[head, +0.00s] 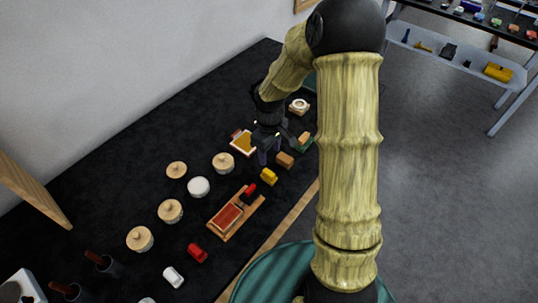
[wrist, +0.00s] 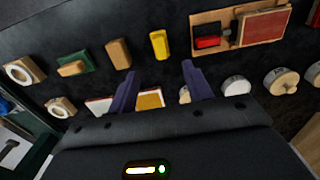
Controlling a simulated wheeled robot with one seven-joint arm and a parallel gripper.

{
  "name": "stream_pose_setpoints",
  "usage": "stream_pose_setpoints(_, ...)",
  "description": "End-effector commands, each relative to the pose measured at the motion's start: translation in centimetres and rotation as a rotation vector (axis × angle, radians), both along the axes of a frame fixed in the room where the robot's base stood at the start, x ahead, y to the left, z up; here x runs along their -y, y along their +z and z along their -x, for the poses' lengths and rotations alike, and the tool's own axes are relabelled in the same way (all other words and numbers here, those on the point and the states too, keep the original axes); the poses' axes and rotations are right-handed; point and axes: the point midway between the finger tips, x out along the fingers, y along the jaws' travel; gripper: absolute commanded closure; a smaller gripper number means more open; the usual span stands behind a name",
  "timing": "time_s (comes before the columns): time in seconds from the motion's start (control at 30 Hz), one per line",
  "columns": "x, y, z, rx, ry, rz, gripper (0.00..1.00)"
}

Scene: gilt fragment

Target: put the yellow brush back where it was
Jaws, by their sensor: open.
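The yellow brush (head: 269,177) looks like a small yellow block and lies on the black tabletop, just beyond the wooden board with the red pad. It also shows in the wrist view (wrist: 159,43), near the top centre, ahead of my fingers. My gripper (wrist: 160,84) is open with nothing between its two purple fingers. In the head view my gripper (head: 267,153) hangs low over the table, beyond the yellow brush and apart from it. The head view partly hides the fingertips behind the wrist.
The wooden board (head: 211,224) carries a red pad and a red brush (head: 249,193). A tan block (head: 285,160) lies beside the yellow brush. A board with a yellow pad (head: 243,145) is beside my gripper. Round lidded pots (head: 223,162) stand along the left.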

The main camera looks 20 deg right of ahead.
Motion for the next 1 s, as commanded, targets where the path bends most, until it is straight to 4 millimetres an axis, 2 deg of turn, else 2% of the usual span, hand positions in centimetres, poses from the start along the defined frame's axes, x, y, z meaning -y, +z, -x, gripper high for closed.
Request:
stream_pose_setpoints(0.43, 0.0, 0.0, 0.1, 0.001, -0.001, 0.001, 0.5)
stream_pose_setpoints(0.57, -0.1, 0.9, 0.8, 0.011, -0.03, 0.007, 0.5)
stream_pose_setpoints(0.77, -0.2, 4.3, 4.5, 0.07, -0.186, 0.018, 0.5)
stream_pose_setpoints(1.0, -0.2, 8.3, 10.7, 0.172, -0.459, -0.02, 0.5)
